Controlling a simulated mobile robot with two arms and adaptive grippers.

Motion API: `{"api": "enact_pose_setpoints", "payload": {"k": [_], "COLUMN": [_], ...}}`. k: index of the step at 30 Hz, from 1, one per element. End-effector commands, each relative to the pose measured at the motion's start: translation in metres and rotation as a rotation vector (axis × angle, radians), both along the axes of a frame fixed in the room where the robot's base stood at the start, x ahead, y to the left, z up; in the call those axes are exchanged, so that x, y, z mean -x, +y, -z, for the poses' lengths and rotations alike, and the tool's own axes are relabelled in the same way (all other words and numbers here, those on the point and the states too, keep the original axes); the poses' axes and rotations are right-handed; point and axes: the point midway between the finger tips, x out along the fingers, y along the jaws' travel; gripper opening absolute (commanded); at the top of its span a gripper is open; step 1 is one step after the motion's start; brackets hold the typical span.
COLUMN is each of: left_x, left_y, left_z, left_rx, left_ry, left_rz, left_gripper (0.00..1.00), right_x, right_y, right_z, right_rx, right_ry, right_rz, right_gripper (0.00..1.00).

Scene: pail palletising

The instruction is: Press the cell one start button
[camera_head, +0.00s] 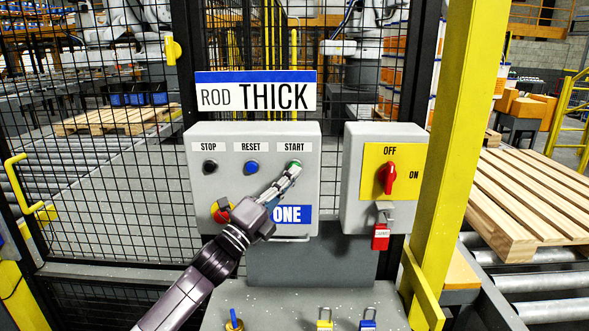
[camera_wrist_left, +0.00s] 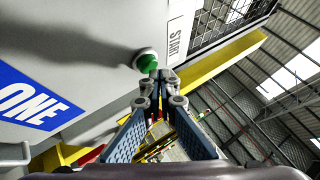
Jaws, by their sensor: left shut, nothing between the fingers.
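The grey control box (camera_head: 204,165) carries a black STOP button (camera_head: 209,166), a blue RESET button (camera_head: 251,167) and a green START button (camera_head: 295,163). A blue sign reading ONE (camera_head: 297,214) is on its lower part, partly covered by my left gripper. My left gripper (camera_head: 293,172) is shut and empty, its fingertips at the START button. In the left wrist view the green START button (camera_wrist_left: 146,62) is just beyond the closed fingertips (camera_wrist_left: 160,78); I cannot tell whether they touch it. My right gripper is not in view.
A red emergency knob (camera_head: 221,212) is partly behind my left gripper. To the right is a switch box (camera_head: 353,190) with a red rotary handle (camera_head: 388,178) and a red padlock (camera_head: 380,238). A yellow post (camera_head: 455,150) stands right of it. Padlocks (camera_head: 325,319) sit on the ledge below.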

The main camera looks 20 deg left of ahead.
Motion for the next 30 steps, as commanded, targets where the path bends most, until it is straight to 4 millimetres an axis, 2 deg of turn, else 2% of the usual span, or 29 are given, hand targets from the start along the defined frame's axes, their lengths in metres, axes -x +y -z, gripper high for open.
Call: {"api": "enact_pose_setpoints", "payload": {"k": [4, 14, 30], "left_x": [0.006, 0.008, 0.053], "left_y": [-0.002, -0.002, -0.016], "left_z": [0.000, 0.001, 0.001], "left_rx": [-0.001, -0.001, 0.000], "left_ry": [0.001, 0.001, 0.001], "left_rz": [-0.001, 0.001, 0.001], "left_gripper": [0.00, 0.00, 0.00], "right_x": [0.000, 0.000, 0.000], "right_y": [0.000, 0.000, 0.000], "right_z": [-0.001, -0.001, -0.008], "right_rx": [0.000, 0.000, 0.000], "right_ry": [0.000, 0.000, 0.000], "right_rz": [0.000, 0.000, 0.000], "right_gripper": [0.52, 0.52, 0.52]}}
